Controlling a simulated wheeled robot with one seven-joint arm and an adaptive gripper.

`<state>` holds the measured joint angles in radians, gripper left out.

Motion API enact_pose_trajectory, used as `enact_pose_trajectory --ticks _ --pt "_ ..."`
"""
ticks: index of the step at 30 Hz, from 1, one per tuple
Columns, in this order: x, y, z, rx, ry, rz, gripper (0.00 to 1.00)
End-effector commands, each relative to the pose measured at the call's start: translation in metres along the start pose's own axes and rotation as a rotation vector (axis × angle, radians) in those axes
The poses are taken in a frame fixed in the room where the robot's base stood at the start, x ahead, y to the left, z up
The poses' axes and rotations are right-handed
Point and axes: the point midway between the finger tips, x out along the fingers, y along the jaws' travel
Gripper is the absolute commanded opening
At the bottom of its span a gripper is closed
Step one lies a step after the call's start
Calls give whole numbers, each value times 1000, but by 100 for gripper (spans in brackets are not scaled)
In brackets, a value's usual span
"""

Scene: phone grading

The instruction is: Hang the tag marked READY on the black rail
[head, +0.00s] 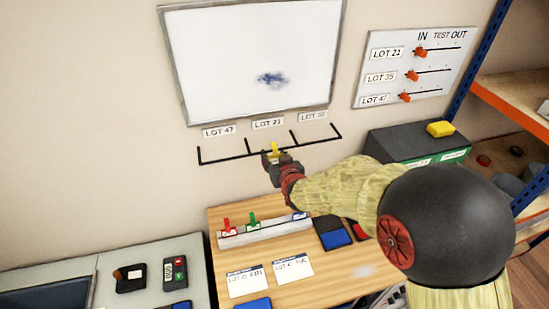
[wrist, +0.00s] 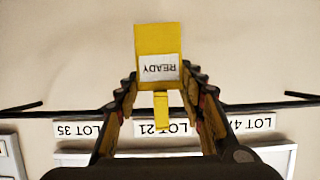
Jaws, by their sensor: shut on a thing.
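My gripper (head: 274,158) is shut on the yellow READY tag (head: 275,149), in front of the black rail (head: 222,159). In the wrist view the tag (wrist: 158,40) stands between the fingertips of my gripper (wrist: 160,83), its white READY label upside down in that picture. A narrow yellow piece of the tag extends below the label. The rail (wrist: 65,114) runs across behind the fingers, near the LOT 21 label (wrist: 168,127). I cannot tell whether tag and rail touch. The fingers hide part of the rail.
A whiteboard (head: 225,65) hangs above the rail, with LOT 47 (head: 219,130) and LOT 35 (head: 313,116) labels between. Below, a wooden table (head: 340,283) bears a holder (head: 265,233) with red, green and blue tags. A dark box (head: 400,142) stands right of the rail.

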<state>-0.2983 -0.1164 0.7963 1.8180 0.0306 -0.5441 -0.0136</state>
Motion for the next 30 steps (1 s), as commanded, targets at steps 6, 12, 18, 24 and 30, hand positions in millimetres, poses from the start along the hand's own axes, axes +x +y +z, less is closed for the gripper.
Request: enact_pose_trajectory --ticks 6,12,18,24,30 --pt "0 0 3 -1 -6 0 44" --pt "0 0 5 -1 -8 0 55" --pt "0 0 5 -1 -9 0 60" --pt "-1 0 6 -1 -10 0 60" --pt "-16 0 4 -1 -9 0 60"
